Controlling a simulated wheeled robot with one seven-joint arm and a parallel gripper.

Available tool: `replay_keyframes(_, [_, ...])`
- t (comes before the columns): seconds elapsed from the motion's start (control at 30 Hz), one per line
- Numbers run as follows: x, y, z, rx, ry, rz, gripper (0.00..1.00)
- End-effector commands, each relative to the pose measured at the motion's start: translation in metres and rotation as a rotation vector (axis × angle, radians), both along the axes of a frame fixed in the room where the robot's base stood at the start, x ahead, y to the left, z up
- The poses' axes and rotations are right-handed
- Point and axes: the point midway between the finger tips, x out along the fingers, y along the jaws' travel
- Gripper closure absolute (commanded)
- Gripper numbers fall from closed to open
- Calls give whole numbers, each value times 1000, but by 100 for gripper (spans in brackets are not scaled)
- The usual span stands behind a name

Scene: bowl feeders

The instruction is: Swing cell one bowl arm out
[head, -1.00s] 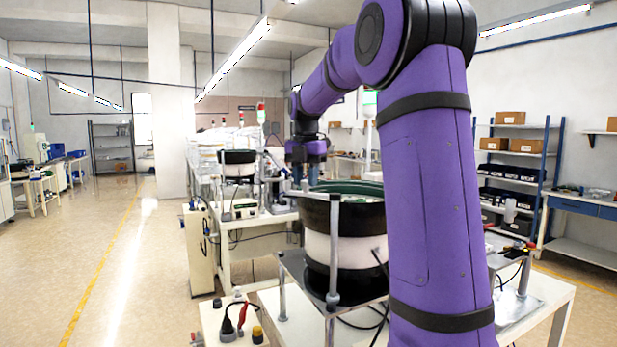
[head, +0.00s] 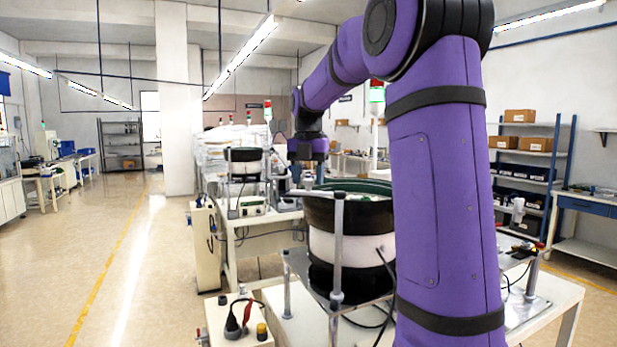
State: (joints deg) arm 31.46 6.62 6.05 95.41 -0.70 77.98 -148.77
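A large bowl feeder (head: 340,245) with a white band, black base and green-rimmed top stands on a metal plate on posts, on the near table. A grey post (head: 337,250) rises at its front, with a small metal piece at its top near the bowl rim. I cannot tell which part is the bowl arm. My gripper (head: 308,172) points down at the end of my purple arm, by the far left side of the bowl rim. Its fingers are small and blurred, so I cannot tell whether they are open or touch anything.
A smaller bowl feeder (head: 245,161) stands on a table farther back. Shelves (head: 525,165) line the right wall. The floor at left is clear.

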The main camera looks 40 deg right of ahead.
Motion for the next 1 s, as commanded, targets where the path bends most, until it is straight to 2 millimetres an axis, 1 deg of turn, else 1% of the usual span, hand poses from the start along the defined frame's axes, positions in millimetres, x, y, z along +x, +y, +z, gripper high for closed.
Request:
replay_keyframes(0.3, [0,-1,1,0,0,-2,44])
replay_keyframes(0.43, [0,-1,9,-1,-2,-2,44])
replay_keyframes(0.57, [0,-1,30,-1,-3,-2,44])
replay_keyframes(0.8, [1,0,75,-2,-2,-1,44])
replay_keyframes(0.9, [1,0,89,-1,-2,-1,44])
replay_keyframes(1.0, [1,0,100,0,-1,-1,44])
